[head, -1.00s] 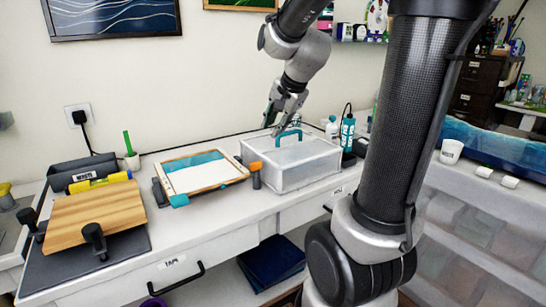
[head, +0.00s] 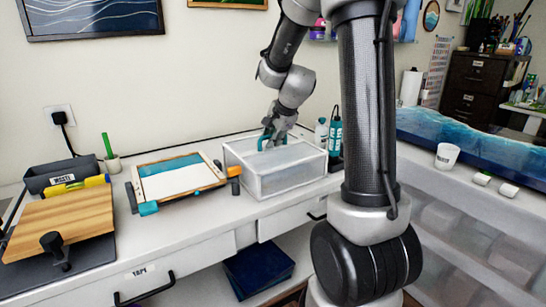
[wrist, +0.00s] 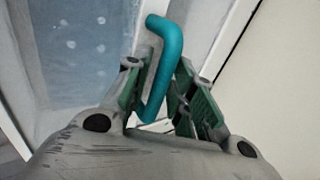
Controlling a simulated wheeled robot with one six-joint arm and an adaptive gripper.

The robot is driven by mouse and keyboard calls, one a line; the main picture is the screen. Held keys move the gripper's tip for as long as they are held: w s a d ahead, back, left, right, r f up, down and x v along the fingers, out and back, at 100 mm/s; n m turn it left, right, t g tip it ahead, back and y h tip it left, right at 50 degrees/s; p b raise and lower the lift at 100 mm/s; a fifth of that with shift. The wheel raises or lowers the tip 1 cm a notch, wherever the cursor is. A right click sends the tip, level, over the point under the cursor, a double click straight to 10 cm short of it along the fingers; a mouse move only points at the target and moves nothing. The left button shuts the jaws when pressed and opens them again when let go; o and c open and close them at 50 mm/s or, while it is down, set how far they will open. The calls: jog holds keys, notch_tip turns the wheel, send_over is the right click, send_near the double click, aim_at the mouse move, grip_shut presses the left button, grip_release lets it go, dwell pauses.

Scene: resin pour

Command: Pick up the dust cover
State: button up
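The dust cover (head: 295,177) is a clear, whitish box with pale edges and a teal handle on top. It sits on the white bench, right of the framed panel, and looks level. My gripper (head: 270,137) is at its handle in the head view. In the wrist view the teal handle (wrist: 163,62) runs between the two fingers of my gripper (wrist: 166,72), which are close together with the handle filling the gap near the tips. They look shut on it. Part of the handle is hidden by the fingers in the head view.
A framed blue-and-white panel (head: 178,179) with clamps lies left of the cover. Bottles (head: 335,135) stand close behind its right end. A wooden board (head: 60,224) and a dark bin (head: 62,172) are further left. A white cup (head: 446,156) stands on the right-hand bench.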

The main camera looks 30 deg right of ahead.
grip_shut()
jog(key=shift+r, duration=0.1)
notch_tip(320, 180, up, 18)
dwell(0.6)
